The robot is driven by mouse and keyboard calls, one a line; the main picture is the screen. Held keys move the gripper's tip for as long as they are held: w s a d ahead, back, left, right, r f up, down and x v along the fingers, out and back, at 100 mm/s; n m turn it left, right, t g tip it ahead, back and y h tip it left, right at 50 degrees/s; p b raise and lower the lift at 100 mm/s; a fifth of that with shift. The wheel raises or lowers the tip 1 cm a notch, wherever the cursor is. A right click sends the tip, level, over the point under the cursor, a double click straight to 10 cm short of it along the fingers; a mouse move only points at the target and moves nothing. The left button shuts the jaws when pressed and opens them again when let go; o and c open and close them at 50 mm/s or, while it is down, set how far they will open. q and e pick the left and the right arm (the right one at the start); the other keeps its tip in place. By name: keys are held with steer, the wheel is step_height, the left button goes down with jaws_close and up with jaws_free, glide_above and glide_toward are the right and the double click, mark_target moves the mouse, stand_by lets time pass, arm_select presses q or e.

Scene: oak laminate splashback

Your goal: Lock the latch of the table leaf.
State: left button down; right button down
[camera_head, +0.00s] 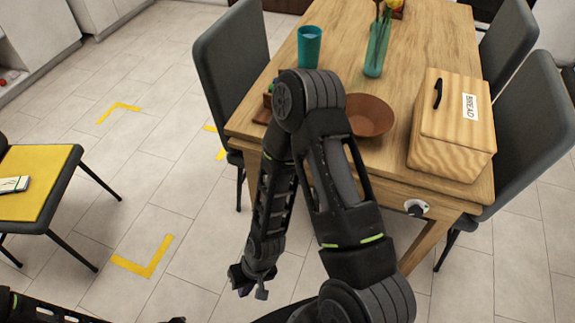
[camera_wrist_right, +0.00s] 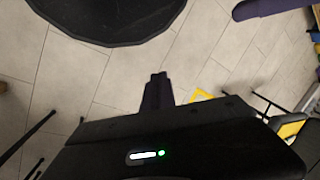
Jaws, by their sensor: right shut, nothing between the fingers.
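The wooden table (camera_head: 400,50) stands at the upper right of the head view. On its front edge, below the bread box, a small black knob on a light round plate (camera_head: 417,208) looks like the latch. I cannot tell its turn position for sure. My right gripper (camera_head: 249,285) hangs low over the floor, left of the table's front leg and well apart from the latch. Its fingers are together in the right wrist view (camera_wrist_right: 157,90), with nothing between them. The latch does not show there. Only links of my left arm show at the lower left; its gripper is out of view.
A wooden bread box (camera_head: 450,140), brown bowl (camera_head: 369,116), teal cup (camera_head: 309,46) and teal vase (camera_head: 377,50) stand on the table. Grey chairs (camera_head: 232,60) flank it. A yellow-seated chair (camera_head: 45,170) stands at left.

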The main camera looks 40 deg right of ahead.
steer(key=w+d+r+m+h+p, duration=0.25)
steer(key=w+d+r, duration=0.35)
steer(key=w+d, duration=0.3)
steer(key=w+d+r+m+p, duration=0.2)
steer(key=w+d+r+m, duration=0.1)
steer(key=d+r, duration=0.6)
steer(key=w+d+r+m+p, duration=0.2)
steer(key=w+d+r, duration=0.3)
steer(key=d+r, duration=0.4)
step_height(320, 180, up, 5)
steer(key=shift+d+f+m+h, duration=0.2)
steer(key=shift+d+m+h, duration=0.15)
steer(key=shift+m+h, duration=0.15)
steer(key=f, duration=0.4)
steer(key=f+p, duration=0.1)
steer(key=f, duration=0.4)
steer(key=f+p, duration=0.1)
steer(key=f, duration=0.4)
steer(key=shift+w+a, duration=0.2)
steer(key=shift+w, duration=0.15)
steer(key=shift+f, duration=0.1)
